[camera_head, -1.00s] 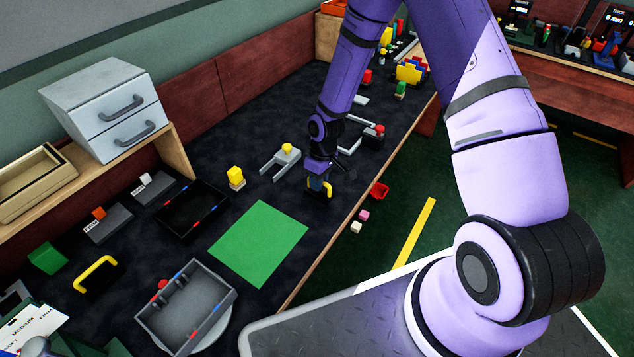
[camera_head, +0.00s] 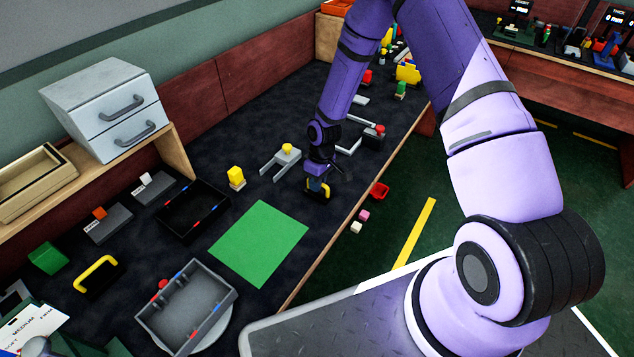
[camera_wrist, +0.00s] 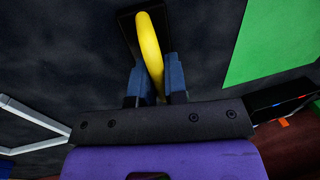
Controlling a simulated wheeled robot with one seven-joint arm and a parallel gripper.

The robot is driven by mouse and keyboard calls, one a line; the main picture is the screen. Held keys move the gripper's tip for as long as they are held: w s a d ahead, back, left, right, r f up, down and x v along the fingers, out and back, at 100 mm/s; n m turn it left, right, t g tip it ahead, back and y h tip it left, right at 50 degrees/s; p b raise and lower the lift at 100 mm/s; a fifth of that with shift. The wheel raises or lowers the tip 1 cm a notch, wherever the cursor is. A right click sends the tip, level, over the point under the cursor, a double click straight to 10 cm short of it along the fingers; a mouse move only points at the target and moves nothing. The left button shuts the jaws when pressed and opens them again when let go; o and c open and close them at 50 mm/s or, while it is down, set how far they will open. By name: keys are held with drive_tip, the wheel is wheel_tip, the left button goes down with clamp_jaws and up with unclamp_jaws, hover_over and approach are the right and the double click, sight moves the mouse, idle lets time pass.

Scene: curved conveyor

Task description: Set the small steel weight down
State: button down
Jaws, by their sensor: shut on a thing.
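My gripper (camera_head: 317,186) is low over the dark table beside the table's front edge, to the upper right of the green sheet. Its blue fingers show in the wrist view (camera_wrist: 155,78), shut on the yellow handle of a small dark block, which I take to be the small steel weight (camera_wrist: 149,42). In the head view the weight's yellow handle (camera_head: 325,191) shows just under the gripper. Its dark base blends into the table, so I cannot tell whether it touches the surface. The green sheet (camera_head: 260,243) is flat and bare.
A grey forked fixture with a yellow knob (camera_head: 287,149) stands just left of the gripper.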

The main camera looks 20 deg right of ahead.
drive_tip(key=c, duration=1.1)
unclamp_jaws()
drive_tip(key=shift+c, duration=0.2)
drive_tip(key=d+r+m+t+h, duration=0.1)
drive_tip(key=d+r, duration=0.1)
drive_tip(key=r, duration=1)
drive_tip(key=d+r, duration=0.2)
drive_tip(key=r, duration=1.1)
drive_tip(key=s+d+r+m+t+h, duration=0.15)
drive_tip(key=s+r, duration=0.55)
drive_tip(key=r, duration=0.7)
drive_tip(key=s+r+m+t, duration=0.1)
drive_tip(key=s+r, duration=0.3)
drive_tip(key=s, duration=0.3)
drive_tip(key=s+d+r+m+t, duration=0.1)
drive_tip(key=s+r, duration=0.3)
drive_tip(key=s, duration=0.4)
drive_tip(key=s+r+m+t, duration=0.2)
drive_tip(key=s+r, duration=0.2)
drive_tip(key=s, duration=0.3)
drive_tip(key=shift+s+d+r+m+y, duration=0.35)
